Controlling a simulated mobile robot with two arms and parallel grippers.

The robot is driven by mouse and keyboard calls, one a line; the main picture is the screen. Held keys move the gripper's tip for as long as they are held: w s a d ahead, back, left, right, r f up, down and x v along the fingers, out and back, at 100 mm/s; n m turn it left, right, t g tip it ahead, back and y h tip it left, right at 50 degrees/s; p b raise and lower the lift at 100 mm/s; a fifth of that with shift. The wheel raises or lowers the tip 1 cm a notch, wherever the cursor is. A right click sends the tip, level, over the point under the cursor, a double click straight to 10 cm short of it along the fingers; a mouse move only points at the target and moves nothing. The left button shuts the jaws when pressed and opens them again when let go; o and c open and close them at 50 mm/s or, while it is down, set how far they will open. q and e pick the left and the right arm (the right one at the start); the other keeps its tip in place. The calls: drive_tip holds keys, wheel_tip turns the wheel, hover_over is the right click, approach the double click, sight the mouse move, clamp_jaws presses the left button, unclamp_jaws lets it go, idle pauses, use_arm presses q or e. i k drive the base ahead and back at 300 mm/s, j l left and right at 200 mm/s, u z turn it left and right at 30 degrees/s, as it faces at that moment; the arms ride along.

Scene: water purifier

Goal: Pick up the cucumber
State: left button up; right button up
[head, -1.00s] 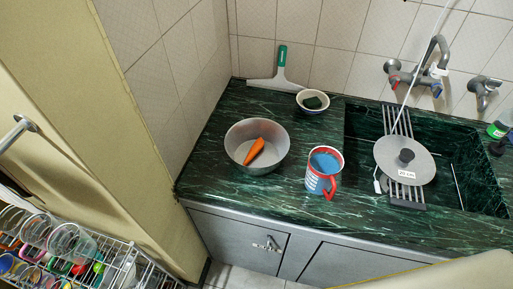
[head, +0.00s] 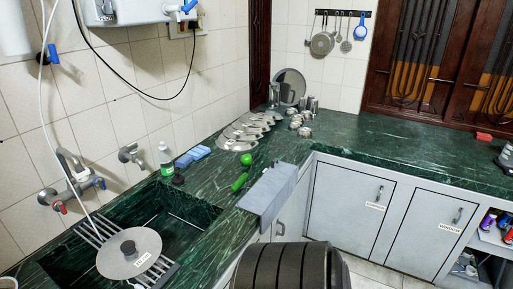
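The cucumber (head: 240,182) is a short, dark green, elongated shape. It lies on the green marble counter (head: 212,214) to the right of the sink, near the counter's front edge. A round, bright green item (head: 246,160) lies just behind it. Neither of my grippers is in view.
The sink (head: 150,215) is left of the cucumber, with a round metal lid (head: 128,253) on its rack. Metal plates (head: 240,135) line the wall. A dark ribbed object (head: 290,267) fills the bottom centre.

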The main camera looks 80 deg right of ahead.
sight(239, 182)
drive_tip(key=z, duration=2.3)
